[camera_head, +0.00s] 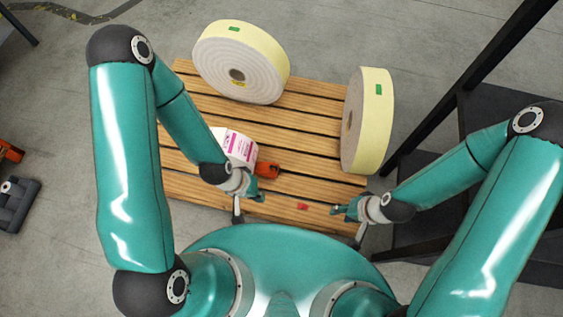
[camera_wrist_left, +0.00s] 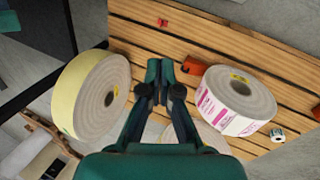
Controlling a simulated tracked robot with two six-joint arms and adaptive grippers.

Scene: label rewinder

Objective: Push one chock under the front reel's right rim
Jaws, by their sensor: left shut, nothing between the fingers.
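The front reel (camera_head: 237,146), white with pink print, lies on the slatted pallet (camera_head: 330,190), partly hidden by my left arm. It also shows in the left wrist view (camera_wrist_left: 235,100). An orange chock (camera_head: 267,165) sits at its right rim in the head view; the left wrist view shows the chock (camera_wrist_left: 197,66) right beside the rim, but contact is hard to tell. A small red piece (camera_head: 302,207) lies near the pallet's front edge. My left gripper (camera_head: 259,197) is shut and empty, on the front side of the chock. My right gripper (camera_head: 338,210) hovers near the front right; its jaw opening is unclear.
Two cream-yellow reels stand on the pallet, one at the back (camera_head: 262,65) and one at the right (camera_head: 376,120). Dark framework (camera_head: 480,100) rises at the right. A small roll (camera_wrist_left: 277,134) shows in the left wrist view. The slats between chock and right reel are clear.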

